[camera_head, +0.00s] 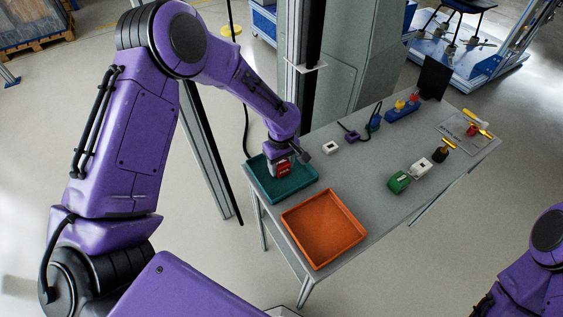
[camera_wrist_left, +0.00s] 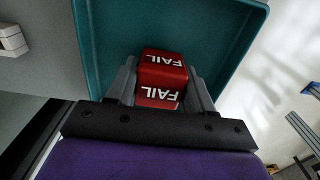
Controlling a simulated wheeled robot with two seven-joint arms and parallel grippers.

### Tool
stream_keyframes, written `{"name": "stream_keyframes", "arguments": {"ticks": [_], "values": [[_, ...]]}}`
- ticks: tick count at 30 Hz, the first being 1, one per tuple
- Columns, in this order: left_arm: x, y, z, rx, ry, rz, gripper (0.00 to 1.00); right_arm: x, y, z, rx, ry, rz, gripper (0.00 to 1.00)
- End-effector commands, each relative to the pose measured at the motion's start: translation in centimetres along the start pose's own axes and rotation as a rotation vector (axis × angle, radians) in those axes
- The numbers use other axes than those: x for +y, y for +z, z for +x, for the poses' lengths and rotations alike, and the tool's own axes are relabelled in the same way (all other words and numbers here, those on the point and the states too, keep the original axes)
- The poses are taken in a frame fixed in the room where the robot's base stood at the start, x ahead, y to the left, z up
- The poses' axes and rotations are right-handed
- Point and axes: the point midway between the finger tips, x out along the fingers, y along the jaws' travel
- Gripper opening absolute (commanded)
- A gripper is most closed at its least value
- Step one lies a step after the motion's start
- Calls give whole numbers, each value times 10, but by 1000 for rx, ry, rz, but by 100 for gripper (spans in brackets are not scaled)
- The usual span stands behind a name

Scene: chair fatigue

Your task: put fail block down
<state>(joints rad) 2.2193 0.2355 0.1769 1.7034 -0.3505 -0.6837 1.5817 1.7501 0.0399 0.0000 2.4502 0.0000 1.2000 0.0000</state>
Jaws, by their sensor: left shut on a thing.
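The fail block (camera_head: 283,169) is a small red block with white "FAIL" lettering. It also shows in the left wrist view (camera_wrist_left: 162,72), between the two fingers. My left gripper (camera_head: 279,163) is shut on it, with the fingers pointing down over the teal tray (camera_head: 305,188) at the table's left end. The tray's teal floor and wall (camera_wrist_left: 215,28) surround the block in the left wrist view. I cannot tell whether the block touches the tray floor. My right arm shows at the lower right of the head view, but its gripper is out of view.
An orange tray (camera_head: 324,228) sits beside the teal one on the grey table (camera_head: 370,165). A green block (camera_head: 398,182), a white block (camera_head: 331,148) and a blue box (camera_head: 401,114) stand farther right. A dark upright panel (camera_head: 434,78) is at the back. The table's middle is clear.

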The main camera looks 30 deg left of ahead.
Motion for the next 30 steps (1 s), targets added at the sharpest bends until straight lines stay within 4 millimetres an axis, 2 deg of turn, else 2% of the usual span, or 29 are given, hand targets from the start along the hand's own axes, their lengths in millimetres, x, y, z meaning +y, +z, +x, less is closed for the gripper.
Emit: {"name": "stream_keyframes", "arguments": {"ticks": [11,12,14,23,26,30], "values": [[0,0,6,0,1,0,20,0,0,0,0,0,0,43],[0,0,6,0,1,0,58,0,0,0,0,0,0,43],[0,0,6,0,1,0,78,0,0,0,0,0,0,43],[1,0,4,0,2,0,78,0,0,-1,0,0,0,43],[2,0,-6,2,4,1,78,0,0,1,0,0,0,43],[2,0,-38,4,7,0,78,-1,3,7,0,0,0,43]]}}
